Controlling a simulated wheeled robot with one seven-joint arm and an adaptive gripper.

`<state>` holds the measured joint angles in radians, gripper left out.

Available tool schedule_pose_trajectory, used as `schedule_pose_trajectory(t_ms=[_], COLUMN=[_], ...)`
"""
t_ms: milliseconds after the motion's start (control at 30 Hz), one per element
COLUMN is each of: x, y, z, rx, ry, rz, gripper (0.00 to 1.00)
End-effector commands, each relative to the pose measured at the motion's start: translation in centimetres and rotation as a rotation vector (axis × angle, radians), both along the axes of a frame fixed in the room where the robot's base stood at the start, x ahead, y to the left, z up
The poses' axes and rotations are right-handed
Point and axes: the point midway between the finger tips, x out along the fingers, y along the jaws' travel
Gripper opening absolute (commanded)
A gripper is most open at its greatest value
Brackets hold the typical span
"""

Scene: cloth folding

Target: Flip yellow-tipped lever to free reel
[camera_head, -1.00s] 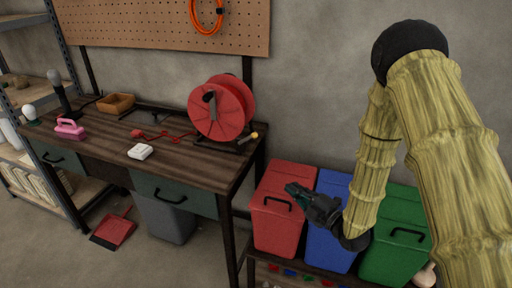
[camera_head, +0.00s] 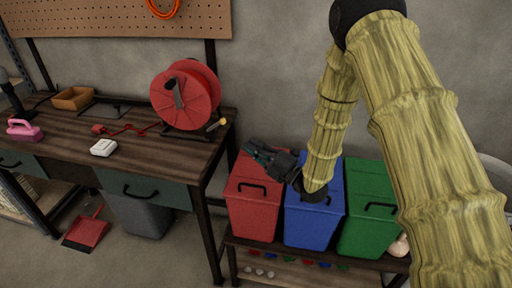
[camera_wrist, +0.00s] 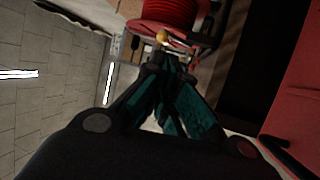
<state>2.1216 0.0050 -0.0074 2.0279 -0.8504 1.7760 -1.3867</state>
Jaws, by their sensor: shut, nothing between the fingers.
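The red reel (camera_head: 184,97) stands on the right end of the wooden workbench (camera_head: 150,160), with a black crank on its face. The lever with a yellow tip (camera_head: 222,121) sticks out at the lower right of the reel's stand. My gripper (camera_head: 250,147) is shut and empty, below and to the right of the lever, in front of the red bin. In the wrist view, my gripper (camera_wrist: 160,62) points toward the reel (camera_wrist: 168,14), and the yellow tip (camera_wrist: 162,37) shows just beyond the fingertips. The gap between them cannot be judged exactly.
Red (camera_head: 252,208), blue (camera_head: 314,215) and green (camera_head: 366,225) lidded bins stand on a low shelf right of the bench. A pegboard hangs behind.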

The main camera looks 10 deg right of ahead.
Motion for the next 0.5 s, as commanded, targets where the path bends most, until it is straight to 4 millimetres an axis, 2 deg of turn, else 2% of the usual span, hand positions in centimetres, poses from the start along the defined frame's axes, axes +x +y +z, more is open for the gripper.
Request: schedule_pose_trajectory(t_ms=[500], x=[5.2], y=[5.9], z=[2.3], rx=[0.0], ry=[0.0], rz=[-0.001], gripper=[0.0])
